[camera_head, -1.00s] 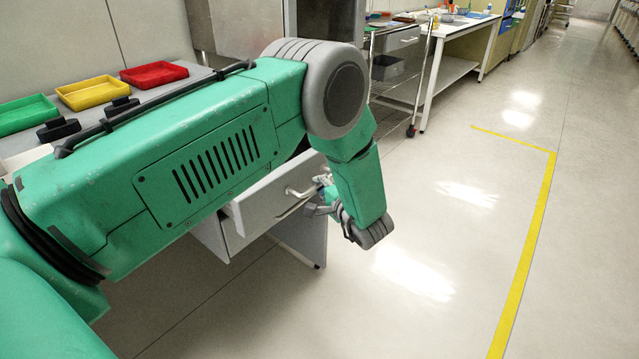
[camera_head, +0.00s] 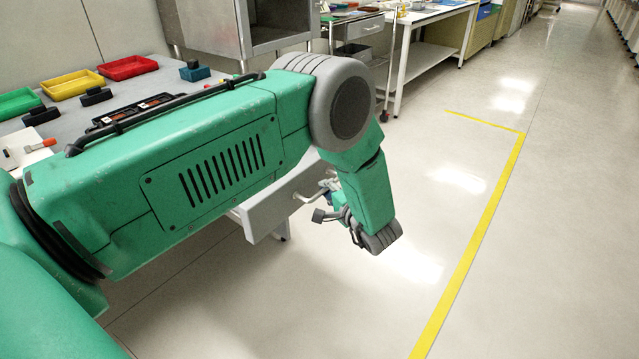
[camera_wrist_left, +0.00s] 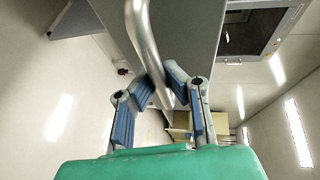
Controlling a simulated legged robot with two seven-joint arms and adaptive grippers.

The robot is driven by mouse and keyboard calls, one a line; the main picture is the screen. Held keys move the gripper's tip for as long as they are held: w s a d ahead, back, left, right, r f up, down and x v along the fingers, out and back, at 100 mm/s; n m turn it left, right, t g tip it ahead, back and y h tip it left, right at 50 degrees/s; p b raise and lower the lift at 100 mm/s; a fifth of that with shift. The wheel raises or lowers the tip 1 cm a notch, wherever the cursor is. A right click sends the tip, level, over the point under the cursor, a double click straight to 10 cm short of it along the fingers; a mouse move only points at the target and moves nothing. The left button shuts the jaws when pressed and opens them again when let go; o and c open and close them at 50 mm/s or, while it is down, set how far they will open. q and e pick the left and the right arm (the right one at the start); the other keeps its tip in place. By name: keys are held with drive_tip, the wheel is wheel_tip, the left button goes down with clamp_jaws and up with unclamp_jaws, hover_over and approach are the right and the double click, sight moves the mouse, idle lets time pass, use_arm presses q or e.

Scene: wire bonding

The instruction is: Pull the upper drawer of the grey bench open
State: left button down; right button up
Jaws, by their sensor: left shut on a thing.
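The upper drawer of the grey bench shows its pale front (camera_head: 268,207) below my left arm, standing out from the bench. Its metal bar handle (camera_head: 308,196) reaches to my left gripper (camera_head: 328,193), which is partly hidden behind my wrist. In the left wrist view the curved handle (camera_wrist_left: 142,38) runs down between the blue-padded fingers of my left gripper (camera_wrist_left: 165,92), which are shut on it. The grey drawer front (camera_wrist_left: 185,35) lies just beyond. My arm hides the drawer's inside and most of the bench front. My right gripper is not in view.
The bench top (camera_head: 50,118) holds green (camera_head: 18,103), yellow (camera_head: 72,84) and red (camera_head: 128,67) trays and small dark parts. A steel cabinet (camera_head: 215,30) stands behind. The floor (camera_head: 480,230) to the right is clear, with a yellow line (camera_head: 470,240).

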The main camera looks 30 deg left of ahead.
use_arm(q)
drive_tip(key=shift+s+d+f, duration=0.1)
drive_tip(key=shift+f, duration=0.05)
drive_tip(key=shift+a+f, duration=0.1)
drive_tip(key=shift+a, duration=0.2)
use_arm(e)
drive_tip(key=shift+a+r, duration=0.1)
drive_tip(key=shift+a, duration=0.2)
use_arm(q)
drive_tip(key=c, duration=1.6)
unclamp_jaws()
drive_tip(key=shift+d, duration=0.15)
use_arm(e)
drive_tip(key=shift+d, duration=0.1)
use_arm(q)
drive_tip(key=shift+d+r, duration=0.2)
drive_tip(key=v, duration=1.1)
drive_tip(key=shift+s+d, duration=0.15)
drive_tip(key=shift+d, duration=0.15)
